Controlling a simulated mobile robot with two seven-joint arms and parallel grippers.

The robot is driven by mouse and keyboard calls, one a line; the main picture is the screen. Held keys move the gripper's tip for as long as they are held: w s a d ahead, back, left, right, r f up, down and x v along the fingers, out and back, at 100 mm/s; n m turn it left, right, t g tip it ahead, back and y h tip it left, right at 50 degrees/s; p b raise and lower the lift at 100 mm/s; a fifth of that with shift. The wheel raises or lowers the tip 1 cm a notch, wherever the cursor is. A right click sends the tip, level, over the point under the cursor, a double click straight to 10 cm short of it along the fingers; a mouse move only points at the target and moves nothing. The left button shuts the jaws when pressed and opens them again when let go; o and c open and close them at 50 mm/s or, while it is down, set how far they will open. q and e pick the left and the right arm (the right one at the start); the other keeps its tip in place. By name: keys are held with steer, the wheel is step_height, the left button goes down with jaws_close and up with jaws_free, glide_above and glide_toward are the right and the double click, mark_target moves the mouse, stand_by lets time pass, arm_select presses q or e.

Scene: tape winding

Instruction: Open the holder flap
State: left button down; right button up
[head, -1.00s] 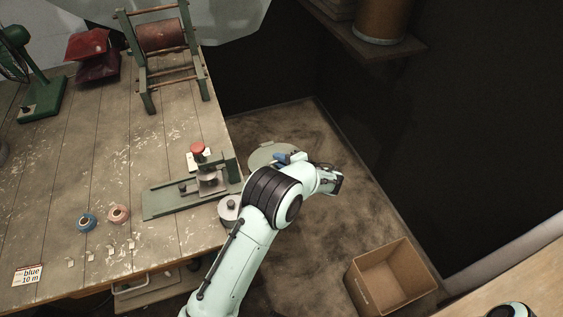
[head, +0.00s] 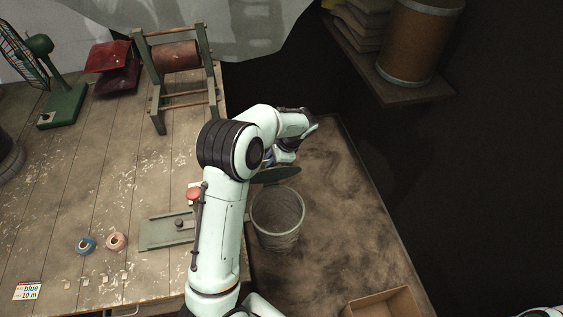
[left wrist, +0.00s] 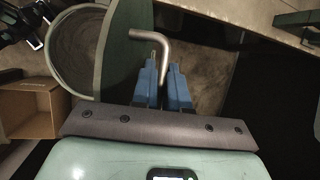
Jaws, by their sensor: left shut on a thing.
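The holder is a round grey bin (head: 278,222) beside the table's right edge, and its mouth is uncovered in the head view. Its flap, a round green-grey lid (head: 277,175), stands raised and tilted at the far side of the rim. In the left wrist view the flap (left wrist: 122,50) shows nearly edge-on beside the bin's open mouth (left wrist: 72,48). My left gripper (head: 270,161) is at the flap. Its blue fingers (left wrist: 163,75) are shut on a bent grey metal handle (left wrist: 150,36) by the flap. My right gripper is not in view.
The wooden table (head: 120,190) at left bears a green slide fixture (head: 165,232), blue tape (head: 86,245), pink tape (head: 116,241) and a roller frame (head: 180,60). A cardboard box (head: 385,303) stands on the floor at lower right. My left arm hides part of the fixture.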

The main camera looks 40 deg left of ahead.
arm_select(q)
steer(key=w+a+f+m+g+h, duration=0.1)
steer(key=w+a+g+h, duration=0.2)
steer(key=w+a, duration=0.2)
steer(key=shift+a+h, duration=0.3)
steer(key=shift+a, duration=0.25)
stand_by(0.4)
steer(key=shift+w+a+f, duration=0.1)
steer(key=shift+w+a, duration=0.1)
stand_by(0.4)
steer(key=c, duration=1.2)
jaws_free()
steer(key=shift+s+d, duration=0.1)
steer(key=shift+d, duration=0.05)
